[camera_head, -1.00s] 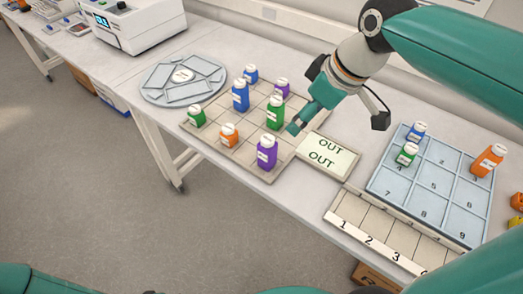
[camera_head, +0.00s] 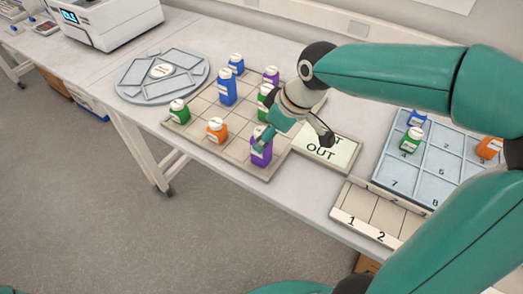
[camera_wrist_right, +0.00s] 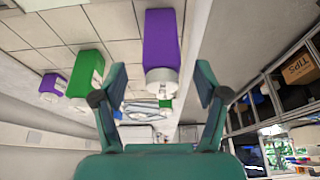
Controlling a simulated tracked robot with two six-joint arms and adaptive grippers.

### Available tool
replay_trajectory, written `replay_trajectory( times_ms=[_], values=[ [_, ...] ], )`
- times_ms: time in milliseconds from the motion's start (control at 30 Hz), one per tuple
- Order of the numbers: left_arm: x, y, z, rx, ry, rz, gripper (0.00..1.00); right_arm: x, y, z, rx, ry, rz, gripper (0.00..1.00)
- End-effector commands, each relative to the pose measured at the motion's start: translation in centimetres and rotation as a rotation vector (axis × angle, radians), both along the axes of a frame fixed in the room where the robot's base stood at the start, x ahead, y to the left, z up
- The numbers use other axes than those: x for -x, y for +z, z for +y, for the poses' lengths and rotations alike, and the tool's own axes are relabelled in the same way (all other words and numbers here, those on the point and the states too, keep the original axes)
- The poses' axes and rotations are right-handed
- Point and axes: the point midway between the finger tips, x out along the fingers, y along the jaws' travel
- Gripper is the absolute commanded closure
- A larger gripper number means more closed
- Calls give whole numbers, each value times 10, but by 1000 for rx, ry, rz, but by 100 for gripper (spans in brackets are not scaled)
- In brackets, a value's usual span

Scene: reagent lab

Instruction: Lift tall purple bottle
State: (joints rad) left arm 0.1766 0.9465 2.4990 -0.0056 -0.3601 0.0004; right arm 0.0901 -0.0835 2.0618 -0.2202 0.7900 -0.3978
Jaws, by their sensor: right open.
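The tall purple bottle (camera_head: 261,153) stands upright at the front corner of the beige grid tray (camera_head: 262,174). My right gripper (camera_head: 294,139) is open beside and above it, one finger covering part of its top. In the right wrist view the tall purple bottle (camera_wrist_right: 161,45) appears ahead, between the two spread fingers of the right gripper (camera_wrist_right: 158,95), its white cap toward me. Nothing is held, and I cannot tell whether a finger touches it. My left gripper is not in view.
A tall green bottle (camera_head: 264,104), partly behind the gripper, stands close by. An orange bottle (camera_head: 217,132), a tall blue bottle (camera_head: 227,88) and a small purple bottle (camera_head: 271,76) share the tray. An OUT plate (camera_head: 343,153) lies to the right, then a numbered blue tray (camera_head: 395,169).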

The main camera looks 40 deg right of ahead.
Motion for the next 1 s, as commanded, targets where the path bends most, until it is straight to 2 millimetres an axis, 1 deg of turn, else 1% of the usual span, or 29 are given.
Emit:
replay_trajectory(
  times_ms=[33,100,267,333,467,600,700,900,967,1000],
  values=[
    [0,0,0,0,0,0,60,-2,-6,1,0,-1,2,27],
    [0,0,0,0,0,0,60,-4,-11,1,0,-1,1,27],
    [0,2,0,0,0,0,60,-7,-17,3,-1,-1,1,27],
    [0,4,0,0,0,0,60,-11,-23,5,-1,0,4,27],
    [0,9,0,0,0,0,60,-22,-38,10,-1,1,5,27],
    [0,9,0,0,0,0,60,-28,-54,12,-1,-1,2,27],
    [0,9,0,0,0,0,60,-30,-58,12,-1,-2,-1,27],
    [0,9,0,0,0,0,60,-30,-58,12,-1,-3,-1,27],
    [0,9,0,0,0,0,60,-30,-58,12,-1,-3,-1,37],
    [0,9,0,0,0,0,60,-30,-58,12,0,-2,-1,44]
  ],
)
